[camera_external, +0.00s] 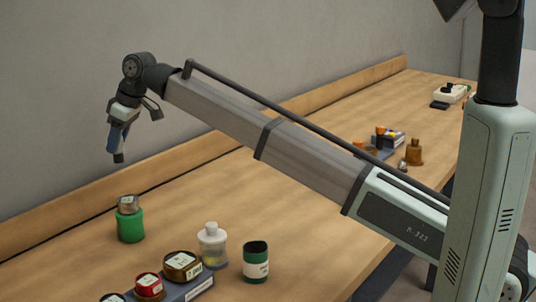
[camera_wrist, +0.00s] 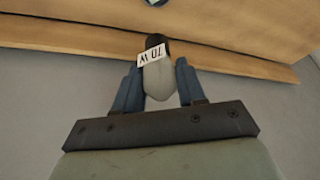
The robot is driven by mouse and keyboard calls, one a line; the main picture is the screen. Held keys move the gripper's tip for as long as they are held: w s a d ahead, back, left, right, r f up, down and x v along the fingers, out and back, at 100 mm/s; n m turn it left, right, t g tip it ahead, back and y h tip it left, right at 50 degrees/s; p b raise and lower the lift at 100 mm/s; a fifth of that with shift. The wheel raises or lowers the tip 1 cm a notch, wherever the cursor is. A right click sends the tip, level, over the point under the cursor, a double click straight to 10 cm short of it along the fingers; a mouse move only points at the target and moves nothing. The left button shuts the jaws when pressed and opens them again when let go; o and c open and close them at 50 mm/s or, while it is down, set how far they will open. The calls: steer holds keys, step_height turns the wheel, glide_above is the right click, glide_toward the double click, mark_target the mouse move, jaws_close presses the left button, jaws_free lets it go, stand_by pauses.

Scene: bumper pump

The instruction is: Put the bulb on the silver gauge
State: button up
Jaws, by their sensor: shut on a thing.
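The bulb (camera_wrist: 158,80) has a pale grey body, a black end and a white label reading "70 W". My gripper (camera_wrist: 158,72) is shut on it, with one blue finger on each side and the black end pointing away from the wrist. In the external view my gripper (camera_external: 120,138) is high above the bench at the left, and the bulb's dark end (camera_external: 118,157) points down. What looks like the silver gauge (camera_external: 128,204) sits on top of a green cylinder (camera_external: 130,227), below my gripper and apart from the bulb.
A white-capped clear jar (camera_external: 212,245) and a dark green labelled cup (camera_external: 256,262) stand to the right. A grey rack (camera_external: 200,286) with several labelled round-topped items is at the front. More small items stand further along the bench (camera_external: 310,130). A raised ledge and wall run behind.

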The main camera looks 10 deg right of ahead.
steer(key=shift+s+d+f, duration=0.2)
steer(key=shift+s+d, duration=0.3)
steer(key=shift+s, duration=0.25)
glide_above(128, 198)
steer(key=shift+s+f, duration=0.1)
steer(key=shift+f, duration=4.6)
steer(key=shift+f, duration=0.15)
steer(key=o, duration=1)
steer(key=v, duration=1.2)
